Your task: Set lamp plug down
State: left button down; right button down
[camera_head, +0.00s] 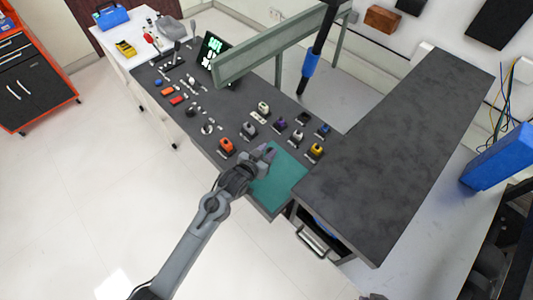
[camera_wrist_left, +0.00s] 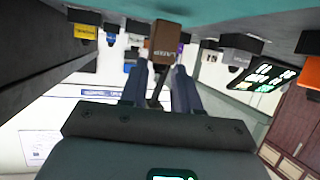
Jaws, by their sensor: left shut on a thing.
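The lamp plug (camera_wrist_left: 166,42) is a brown block with a "LAMP" label, seen in the left wrist view. My left gripper (camera_wrist_left: 160,82) is shut on it, with the two dark blue fingers at its lower end. In the head view my left gripper (camera_head: 267,154) is over the upper left part of the teal mat (camera_head: 283,182). The plug is too small to make out clearly there. The teal surface (camera_wrist_left: 220,14) also fills the top of the wrist view, close to the plug. I cannot tell whether they touch. My right gripper is not in view.
Several coloured plugs stand on the dark bench beside the mat, among them an orange one (camera_head: 227,146), a yellow one (camera_head: 316,150) and a purple one (camera_head: 281,123). A raised dark tabletop (camera_head: 395,150) borders the mat on the right. A lit display (camera_head: 214,45) stands farther back.

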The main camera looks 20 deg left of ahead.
pick_arm(q)
jog(key=shift+f, duration=0.35)
jog(key=shift+f, duration=0.1)
jog(key=c, duration=0.8)
grip_release()
